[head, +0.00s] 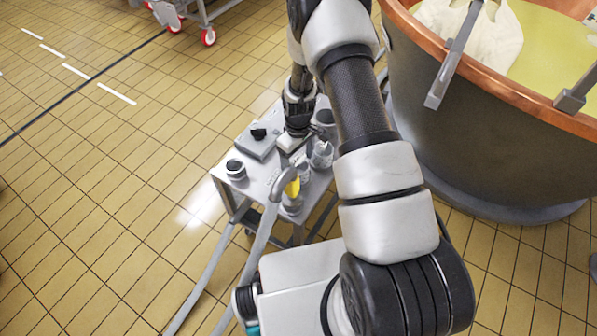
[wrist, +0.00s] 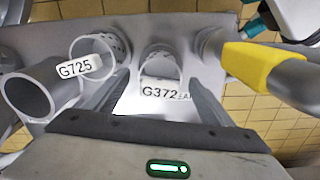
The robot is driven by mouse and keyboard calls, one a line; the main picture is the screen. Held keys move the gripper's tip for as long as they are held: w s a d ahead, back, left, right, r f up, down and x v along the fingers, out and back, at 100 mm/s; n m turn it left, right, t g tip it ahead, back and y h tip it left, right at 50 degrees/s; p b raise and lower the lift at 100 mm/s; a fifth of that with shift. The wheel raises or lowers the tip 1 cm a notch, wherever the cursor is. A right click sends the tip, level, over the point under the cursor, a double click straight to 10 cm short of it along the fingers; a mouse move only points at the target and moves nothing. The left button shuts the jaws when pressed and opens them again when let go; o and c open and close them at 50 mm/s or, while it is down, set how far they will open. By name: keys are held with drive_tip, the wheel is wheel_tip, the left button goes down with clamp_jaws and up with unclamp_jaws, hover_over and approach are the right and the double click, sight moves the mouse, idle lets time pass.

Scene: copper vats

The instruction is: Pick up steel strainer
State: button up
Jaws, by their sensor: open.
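Several small cylindrical vessels stand on a grey metal cart (head: 262,182). In the wrist view, a pale cylinder labelled G372 (wrist: 160,66) lies ahead of my gripper (wrist: 158,98), between the lines of its two dark fingers. My gripper is open, and nothing is clearly held. A cylinder labelled G725 (wrist: 92,50), with holes in its wall, is left of the fingers. I cannot tell for certain which vessel is the steel strainer. In the head view, my gripper (head: 290,142) is low over the cart, with its fingertips mostly hidden.
A wide grey cup (wrist: 38,92) is at the left in the wrist view. A yellow-sleeved grey handle (wrist: 250,62) is close on the right. A grey box with a black knob (head: 258,134) sits on the cart. A large copper-rimmed vat (head: 440,120) stands right; tiled floor is free left.

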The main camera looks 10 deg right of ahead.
wheel_tip(320, 180, down, 2)
drive_tip(key=shift+f, duration=0.1)
drive_tip(key=c, duration=1.2)
wheel_tip(320, 180, up, 10)
drive_tip(key=shift+r+p, duration=0.15)
drive_tip(key=shift+p, duration=0.85)
drive_tip(key=shift+c, duration=0.2)
drive_tip(key=shift+r, duration=0.1)
wheel_tip(320, 180, up, 10)
drive_tip(key=p, duration=0.6)
drive_tip(key=shift+r+p, duration=0.15)
drive_tip(key=shift+p, duration=0.15)
